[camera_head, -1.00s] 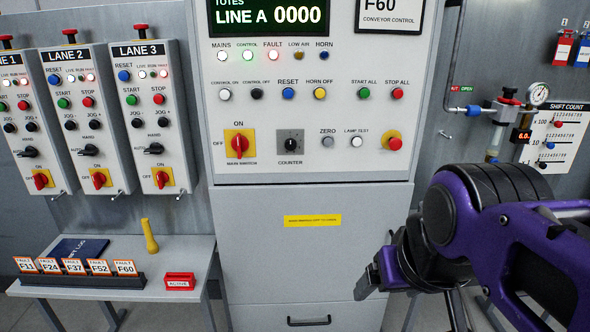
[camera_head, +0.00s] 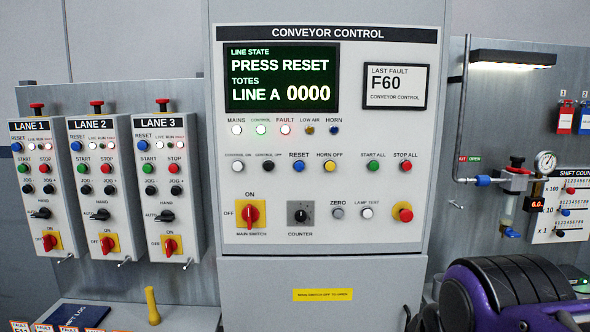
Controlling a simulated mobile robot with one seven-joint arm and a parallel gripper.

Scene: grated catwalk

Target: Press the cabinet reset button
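The conveyor control cabinet (camera_head: 430,220) stands upright in the middle of the head view. Its blue RESET button (camera_head: 298,166) sits in the middle button row, between the black CONTROL OFF button (camera_head: 268,166) and the yellow HORN OFF button (camera_head: 330,166). The display (camera_head: 282,78) reads "PRESS RESET" and "LINE A 0000". The MAINS, CONTROL and FAULT lamps look lit. Part of my purple and black arm shows at the lower right, below the panel and apart from the button. My gripper's fingers are not visible.
Three lane boxes, such as the LANE 3 box (camera_head: 165,205), hang at the left, each with its own blue reset button. A shelf (camera_head: 185,318) with a yellow-handled object (camera_head: 152,305) is below them. Air gauge piping (camera_head: 545,163) is at the right. The space before the panel looks clear.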

